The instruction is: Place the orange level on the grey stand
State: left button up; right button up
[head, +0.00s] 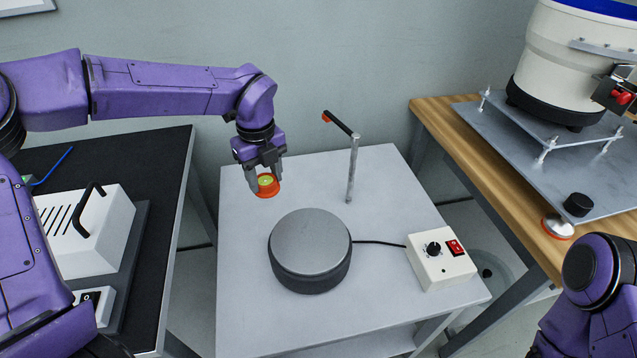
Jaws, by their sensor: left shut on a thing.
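The orange level (268,187) is a small round disc with a yellow-green vial in its middle. My left gripper (265,176) points down and is shut on it, over the back left part of the light grey table. I cannot tell how high it is above the tabletop. A grey plate on thin rods (480,128) forms a stand on the wooden table at right, well away from the level, with a white machine on it. A round dark base with a grey top (310,240) stands in front of the level. My right gripper is out of view.
A metal post with a black arm and red tip (352,170) rises right of the level. A white control box (440,262) is cabled to the round base. A white drum-shaped machine (560,60) and black knob (578,205) are at right. The grey table's front left is clear.

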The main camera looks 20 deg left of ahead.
pick_arm(q)
jog(key=n, duration=0.3)
jog(key=shift+a+n, duration=0.3)
jog(key=shift+n, duration=0.3)
jog(key=w+a+f, duration=0.2)
jog(key=w+f, duration=0.1)
jog(key=w+a+f, duration=0.3)
jog(key=w, duration=0.1)
jog(key=w+a+f, duration=0.3)
jog(key=shift+w+a+f, duration=0.1)
jog(key=shift+w, duration=0.1)
jog(key=shift+w+a+f, duration=0.15)
jog(key=shift+f, duration=0.1)
jog(key=shift+w+a+f, duration=0.1)
jog(key=shift+w+f, duration=0.05)
jog(key=shift+f, duration=1.55)
jog(key=o, duration=1.2)
jog(key=shift+f, duration=0.15)
